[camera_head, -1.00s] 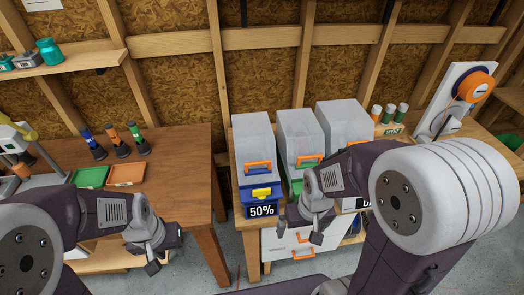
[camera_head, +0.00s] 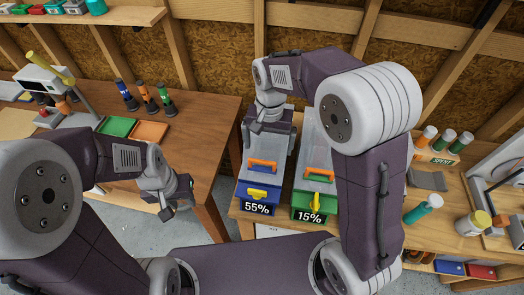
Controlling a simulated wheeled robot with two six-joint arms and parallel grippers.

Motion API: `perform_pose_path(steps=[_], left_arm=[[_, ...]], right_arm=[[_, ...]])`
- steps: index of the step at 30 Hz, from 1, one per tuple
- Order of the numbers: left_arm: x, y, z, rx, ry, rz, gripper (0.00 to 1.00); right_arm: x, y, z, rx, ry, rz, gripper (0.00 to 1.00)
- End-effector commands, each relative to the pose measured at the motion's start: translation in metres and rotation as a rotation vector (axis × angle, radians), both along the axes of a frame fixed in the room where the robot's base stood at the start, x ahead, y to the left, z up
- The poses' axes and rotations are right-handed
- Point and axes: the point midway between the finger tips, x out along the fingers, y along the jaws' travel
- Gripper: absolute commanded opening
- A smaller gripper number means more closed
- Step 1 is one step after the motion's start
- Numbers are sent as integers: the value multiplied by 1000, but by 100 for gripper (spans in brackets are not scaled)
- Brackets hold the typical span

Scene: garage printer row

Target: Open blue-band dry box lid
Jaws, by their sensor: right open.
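The blue-band dry box (camera_head: 235,190) stands at the left end of the right-hand bench, with a yellow latch (camera_head: 257,194), a "55%" display and a clear lid with an orange handle (camera_head: 262,163). The lid looks closed, though its rear is hidden by my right gripper. My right gripper (camera_head: 268,148) is open and points down over the lid, behind the orange handle; I cannot tell whether it touches. My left gripper (camera_head: 180,203) is open and empty, left of the box, by the left table's front edge.
A green-band dry box (camera_head: 300,209) marked "15%" stands close on the right. My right arm covers the space beyond it. Green and orange trays (camera_head: 150,131) lie on the left table.

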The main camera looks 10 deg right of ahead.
Motion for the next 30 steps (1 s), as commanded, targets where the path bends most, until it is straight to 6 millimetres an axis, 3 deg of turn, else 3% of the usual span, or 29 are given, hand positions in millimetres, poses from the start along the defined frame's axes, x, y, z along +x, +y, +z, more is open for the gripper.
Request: perform_pose_path(steps=[3, 8, 11, 21, 30], left_arm=[[0, 0, 7, 0, 0, 0, 36], [0, 0, 6, 0, 0, 0, 36], [0, 0, 8, 0, 0, 0, 36], [0, 0, 19, 0, 0, 0, 36], [0, 0, 20, 0, 0, 0, 36]], right_arm=[[8, 17, 10, -4, 4, -1, 100], [9, 20, 9, -4, 6, -4, 100], [9, 19, -2, -5, 9, -4, 100], [8, 19, -67, -6, 8, -3, 100], [9, 19, -81, -4, 4, -3, 100]])
